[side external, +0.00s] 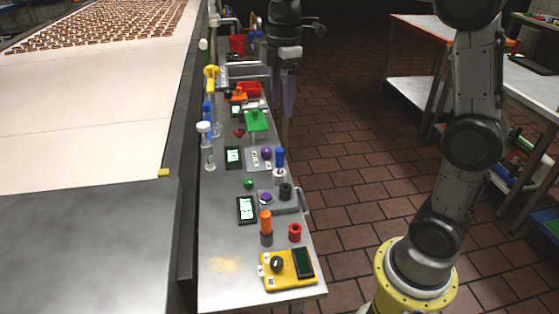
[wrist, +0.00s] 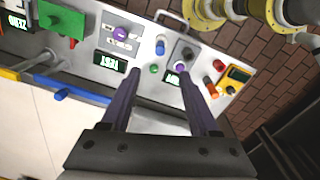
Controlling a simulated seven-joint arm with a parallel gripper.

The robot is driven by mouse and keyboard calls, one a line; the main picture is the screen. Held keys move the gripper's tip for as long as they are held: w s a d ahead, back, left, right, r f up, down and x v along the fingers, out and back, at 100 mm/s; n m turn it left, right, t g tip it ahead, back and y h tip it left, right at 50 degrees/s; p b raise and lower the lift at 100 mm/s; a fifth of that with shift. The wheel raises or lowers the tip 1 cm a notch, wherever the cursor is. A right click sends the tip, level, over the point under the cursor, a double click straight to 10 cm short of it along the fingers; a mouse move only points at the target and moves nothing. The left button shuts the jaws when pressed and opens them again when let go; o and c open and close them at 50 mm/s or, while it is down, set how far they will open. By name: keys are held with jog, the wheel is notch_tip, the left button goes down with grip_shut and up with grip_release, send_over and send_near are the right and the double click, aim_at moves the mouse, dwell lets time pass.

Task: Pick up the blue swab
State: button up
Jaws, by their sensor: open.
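A small upright blue cylinder (side external: 280,157), the likeliest blue swab, stands on the narrow metal bench, close to a white ring-shaped piece (side external: 279,175). It also shows in the wrist view (wrist: 160,48), just beyond and between my fingertips. My gripper (side external: 283,112) is open and empty, with two dark purple fingers, raised above the bench and toward its far end in the side view. Its fingertips show in the wrist view (wrist: 159,71), apart from the blue cylinder.
Grey boxes with purple buttons and small displays (side external: 246,210) stand close by. A wide conveyor (side external: 90,120) runs along the left.

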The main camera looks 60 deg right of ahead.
aim_at(279, 150)
jog(key=f, duration=0.9)
jog(key=shift+w+d, duration=0.15)
jog(key=shift+d, duration=0.05)
jog(key=shift+w+a+f, duration=0.1)
jog(key=shift+f, duration=1.45)
jog(key=shift+a+f, duration=0.1)
jog(key=shift+f, duration=1.45)
grip_shut()
